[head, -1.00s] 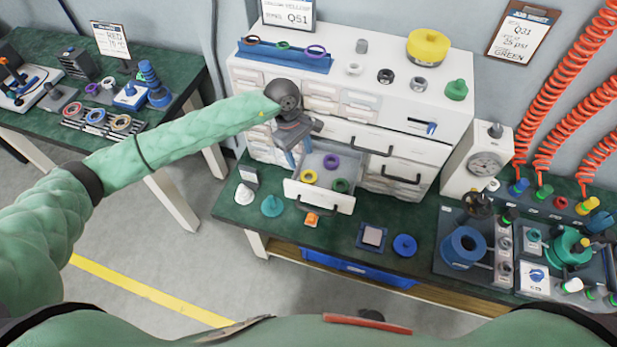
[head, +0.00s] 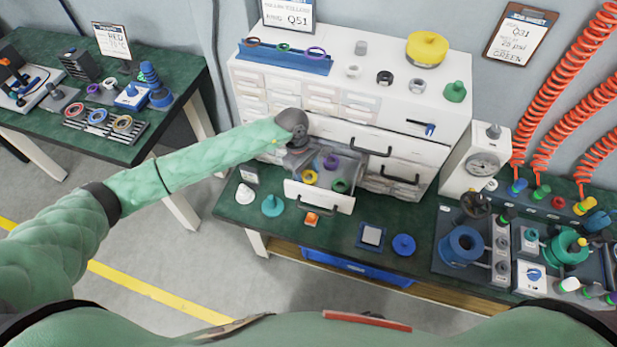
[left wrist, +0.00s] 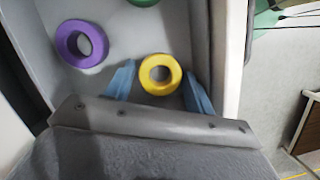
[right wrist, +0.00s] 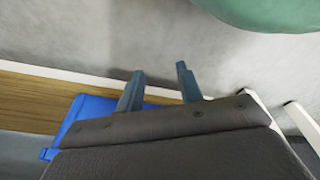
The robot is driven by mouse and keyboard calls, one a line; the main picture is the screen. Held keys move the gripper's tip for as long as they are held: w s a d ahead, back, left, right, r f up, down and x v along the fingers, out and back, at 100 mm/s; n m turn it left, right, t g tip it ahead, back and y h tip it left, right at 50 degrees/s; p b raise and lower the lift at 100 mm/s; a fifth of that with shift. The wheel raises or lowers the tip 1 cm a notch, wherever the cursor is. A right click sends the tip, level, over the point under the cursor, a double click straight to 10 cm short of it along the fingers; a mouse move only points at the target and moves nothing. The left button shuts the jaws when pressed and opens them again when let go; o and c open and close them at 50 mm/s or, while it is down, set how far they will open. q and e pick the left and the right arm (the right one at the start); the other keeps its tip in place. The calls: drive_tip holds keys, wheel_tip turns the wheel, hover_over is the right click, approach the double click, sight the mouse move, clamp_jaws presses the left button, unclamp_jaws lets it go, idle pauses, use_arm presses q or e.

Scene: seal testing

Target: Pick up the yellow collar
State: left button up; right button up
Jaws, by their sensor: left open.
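The yellow collar (head: 310,178) lies in the open drawer (head: 318,196) of the white cabinet. In the left wrist view, the yellow collar (left wrist: 160,90) is a thick ring lying flat. My left gripper (left wrist: 157,78) is open, with one blue finger on each side of the collar; I cannot tell whether they touch it. In the head view, my left gripper (head: 299,163) is down at the drawer and partly hides its left part. My right gripper (right wrist: 160,76) is open and empty over the floor, outside the head view.
A purple collar (head: 331,161) and a green collar (head: 341,186) share the drawer. The drawer wall stands close to the right finger in the left wrist view. An orange part (head: 311,220) and a teal part (head: 272,206) stand on the green bench before the drawer.

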use_arm(q)
drive_tip(key=c, duration=0.9)
drive_tip(key=shift+r, duration=0.15)
